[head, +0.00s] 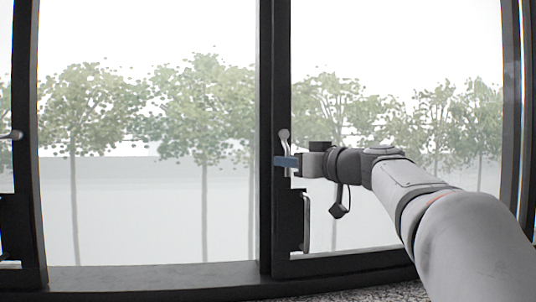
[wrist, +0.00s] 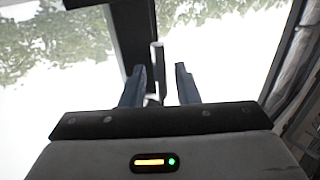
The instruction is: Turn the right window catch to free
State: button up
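The right window catch (head: 284,135) is a small grey lever with a rounded end, on the dark upright between the two large panes. Its visible part stands roughly upright in the head view. My gripper (head: 283,161), with blue fingers, is at the catch, just below its rounded end, and hides part of it. In the wrist view my gripper (wrist: 161,68) is open, with the grey catch lever (wrist: 157,58) between its fingers. A gap shows on each side of the lever, so neither finger visibly presses on it. The foot of the lever is hidden.
Another catch (head: 12,135) at the far left lies about level. A pull handle (head: 306,220) is on the frame below my gripper. The dark window frame (head: 150,278) and a speckled sill (head: 370,291) run along the bottom. Trees stand outside behind the glass.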

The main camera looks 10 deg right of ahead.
jog(key=shift+w+a, duration=0.35)
jog(key=shift+w, duration=0.1)
jog(key=shift+c, duration=0.2)
grip_shut()
